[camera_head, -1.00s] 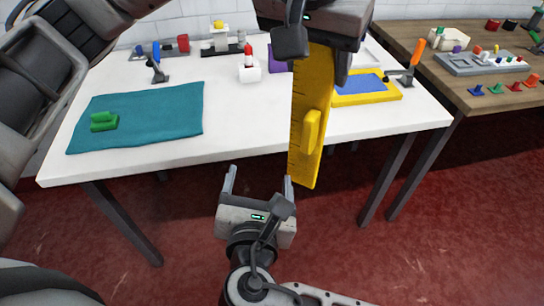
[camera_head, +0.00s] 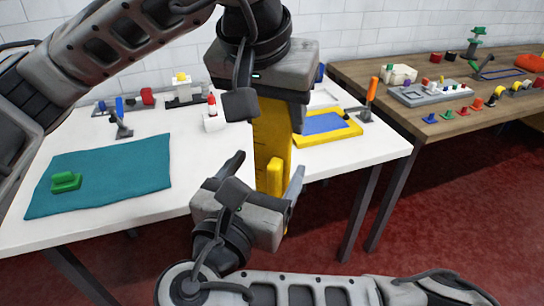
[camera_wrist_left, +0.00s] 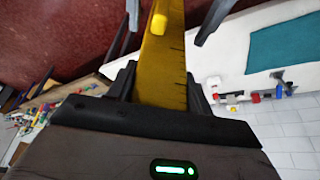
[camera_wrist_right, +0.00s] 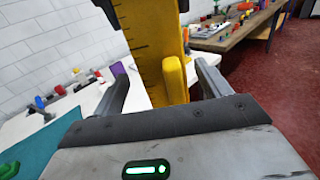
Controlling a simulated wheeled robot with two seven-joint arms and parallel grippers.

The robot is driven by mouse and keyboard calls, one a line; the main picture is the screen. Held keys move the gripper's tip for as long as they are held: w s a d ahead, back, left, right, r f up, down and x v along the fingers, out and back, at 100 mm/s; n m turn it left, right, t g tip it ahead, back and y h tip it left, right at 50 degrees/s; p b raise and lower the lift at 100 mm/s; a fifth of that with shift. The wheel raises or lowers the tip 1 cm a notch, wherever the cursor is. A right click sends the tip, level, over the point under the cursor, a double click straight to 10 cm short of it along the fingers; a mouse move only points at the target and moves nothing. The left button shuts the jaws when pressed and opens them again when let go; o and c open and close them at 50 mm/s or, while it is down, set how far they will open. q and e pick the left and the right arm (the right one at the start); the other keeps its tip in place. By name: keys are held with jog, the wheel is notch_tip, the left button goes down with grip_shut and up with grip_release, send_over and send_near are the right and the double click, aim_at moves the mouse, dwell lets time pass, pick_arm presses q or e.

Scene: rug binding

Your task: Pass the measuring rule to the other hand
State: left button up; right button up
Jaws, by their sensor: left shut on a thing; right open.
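The yellow measuring rule (camera_head: 272,130) hangs down from my left gripper (camera_head: 268,97), which is shut on its upper end. In the left wrist view the rule (camera_wrist_left: 163,65) runs out from between the left fingers. My right gripper (camera_head: 268,172) is below, with its fingers open and pointing up on either side of the rule's lower part. In the right wrist view the rule (camera_wrist_right: 150,40) and its raised yellow grip (camera_wrist_right: 176,78) show between the open right fingers.
A white table (camera_head: 110,225) stands behind, with a teal cloth (camera_head: 110,180) and a green block (camera_head: 66,181) on it. A yellow-framed blue tray (camera_head: 325,123) and an orange-handled tool (camera_head: 370,95) lie at right. A wooden bench (camera_head: 385,80) is farther right.

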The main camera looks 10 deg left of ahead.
aim_at(273, 157)
jog(key=shift+w+d, duration=0.15)
jog(key=shift+w, duration=0.85)
jog(key=shift+w+d, duration=0.15)
jog(key=shift+w, duration=0.8)
jog(key=c, duration=1.2)
pick_arm(q)
jog(key=o, duration=1.4)
pick_arm(e)
jog(key=shift+o, duration=0.2)
pick_arm(q)
jog(key=shift+o, duration=0.2)
